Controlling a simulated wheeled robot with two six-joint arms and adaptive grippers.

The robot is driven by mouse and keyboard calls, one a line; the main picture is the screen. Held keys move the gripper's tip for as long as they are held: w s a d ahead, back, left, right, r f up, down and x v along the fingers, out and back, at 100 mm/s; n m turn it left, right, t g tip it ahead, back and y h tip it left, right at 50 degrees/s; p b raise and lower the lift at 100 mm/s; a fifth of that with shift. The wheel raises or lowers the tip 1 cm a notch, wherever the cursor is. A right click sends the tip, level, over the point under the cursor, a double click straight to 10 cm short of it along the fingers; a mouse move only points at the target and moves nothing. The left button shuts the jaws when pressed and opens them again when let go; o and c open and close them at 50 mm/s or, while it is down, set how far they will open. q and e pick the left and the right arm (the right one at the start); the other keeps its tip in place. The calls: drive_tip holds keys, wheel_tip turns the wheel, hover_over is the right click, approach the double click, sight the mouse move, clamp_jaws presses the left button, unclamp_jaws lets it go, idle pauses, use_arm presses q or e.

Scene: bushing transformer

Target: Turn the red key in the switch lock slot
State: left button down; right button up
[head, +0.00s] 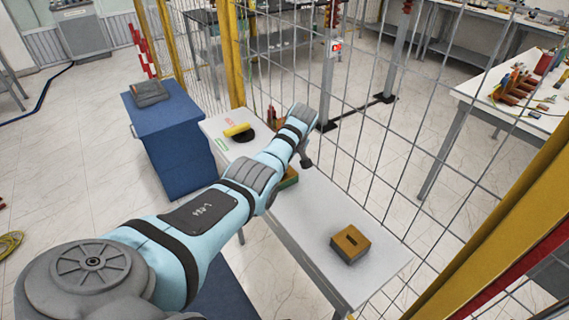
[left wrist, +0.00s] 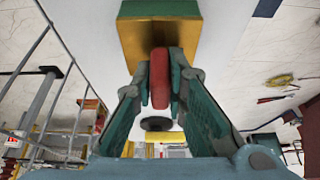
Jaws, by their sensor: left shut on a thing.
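The red key (left wrist: 160,72) stands between the fingertips of my left gripper (left wrist: 160,92) in the left wrist view. The gripper is shut on it. The key's far end meets the face of a yellow block with a green side (left wrist: 133,45), but the slot itself is hidden. In the head view this green and yellow block (head: 289,179) sits mid-table, partly covered by my left arm, and the key and fingers are hidden. A brown block with a dark slot (head: 350,242) sits nearer on the table. My right gripper is not in view.
The blocks are on a narrow white table (head: 312,212) beside a wire mesh fence (head: 375,150). A yellow cylinder (head: 238,129) and a black round object lie at its far end. A blue cabinet (head: 172,150) stands to the left.

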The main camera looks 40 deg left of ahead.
use_arm(q)
drive_tip(key=shift+f+b, duration=0.1)
drive_tip(key=shift+b, duration=0.35)
drive_tip(key=c, duration=1.5)
unclamp_jaws()
drive_tip(key=shift+n, duration=0.3)
drive_tip(key=shift+c, duration=0.2)
drive_tip(key=shift+r, duration=0.2)
